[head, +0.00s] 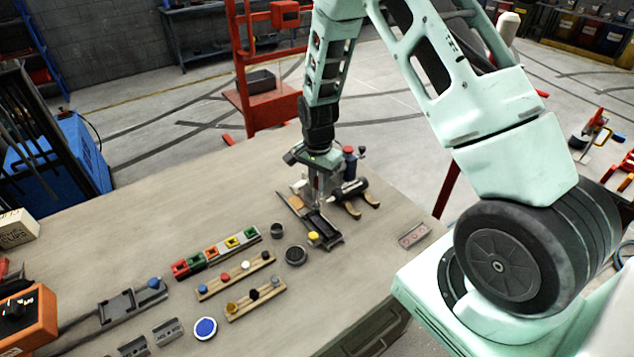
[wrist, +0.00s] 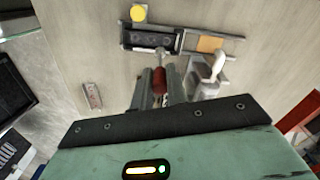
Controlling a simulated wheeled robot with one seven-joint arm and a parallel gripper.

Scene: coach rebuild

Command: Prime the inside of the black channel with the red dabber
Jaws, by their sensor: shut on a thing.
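My gripper (head: 320,188) is over the far right part of the workbench. In the wrist view my gripper (wrist: 160,78) is shut on the red dabber (wrist: 160,84), with one finger on each side of its red handle. The dabber's pale tip points toward the black channel (wrist: 150,41), at the channel's near wall. I cannot tell whether the tip touches it. In the head view the black channel (head: 321,226) lies on the bench just in front of my gripper, and the dabber cannot be made out there.
A tan block (wrist: 209,43) and a pale-handled clamp (wrist: 215,68) are to the right. Wooden racks (head: 235,277) with coloured knobs, a row of coloured bins (head: 216,251) and a dark round cup (head: 296,255) stand left.

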